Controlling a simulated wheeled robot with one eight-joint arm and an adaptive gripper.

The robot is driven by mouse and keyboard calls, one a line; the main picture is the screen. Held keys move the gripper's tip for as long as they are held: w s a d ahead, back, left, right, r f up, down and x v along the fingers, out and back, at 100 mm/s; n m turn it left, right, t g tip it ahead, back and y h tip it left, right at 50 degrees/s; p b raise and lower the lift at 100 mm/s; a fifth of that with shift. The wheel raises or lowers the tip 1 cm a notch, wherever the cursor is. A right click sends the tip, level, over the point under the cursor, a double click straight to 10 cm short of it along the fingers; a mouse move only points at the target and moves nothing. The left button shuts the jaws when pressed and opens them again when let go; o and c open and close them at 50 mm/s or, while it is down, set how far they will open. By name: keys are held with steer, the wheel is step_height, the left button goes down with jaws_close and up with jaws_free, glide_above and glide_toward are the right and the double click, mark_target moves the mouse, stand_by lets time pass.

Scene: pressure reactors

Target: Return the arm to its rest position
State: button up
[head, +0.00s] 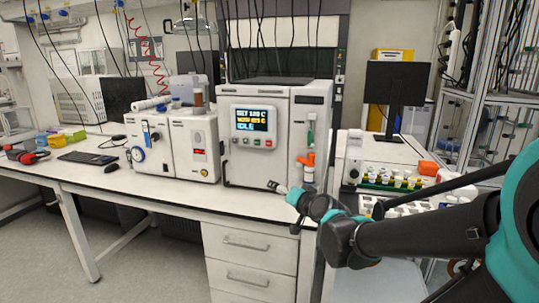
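My arm (420,236) reaches in from the right edge of the head view, dark grey with teal joints. It extends to the left over the front right end of the white bench (150,192). The arm's far end (288,192) is small and partly hidden by my own arm links. It shows in front of the lower front of the large white reactor unit (262,171). I cannot make out the fingers clearly, so I cannot tell whether the gripper is open or holds anything. The reactor's screen (254,122) shows a set value and "IDLE".
A smaller white unit with a gauge (172,145) stands left of the reactor. An orange valve handle (308,159) is on the reactor's right side. A second bench with a monitor (397,95) and several small bottles (392,182) is on the right. Drawers (250,255) are below the bench.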

steer(key=s+d+f+n+g+h, duration=0.1)
steer(key=s+d+f+g+h, duration=0.2)
steer(key=s+d+f, duration=0.4)
steer(key=s+d+f+n+g+h, duration=0.2)
steer(key=s+d+f+g, duration=0.4)
steer(key=s+f, duration=0.5)
step_height(320, 180, down, 3)
steer(key=shift+s+d+r+g+h, duration=0.2)
steer(key=shift+d+g+h, duration=0.1)
steer(key=shift+d+h, duration=0.4)
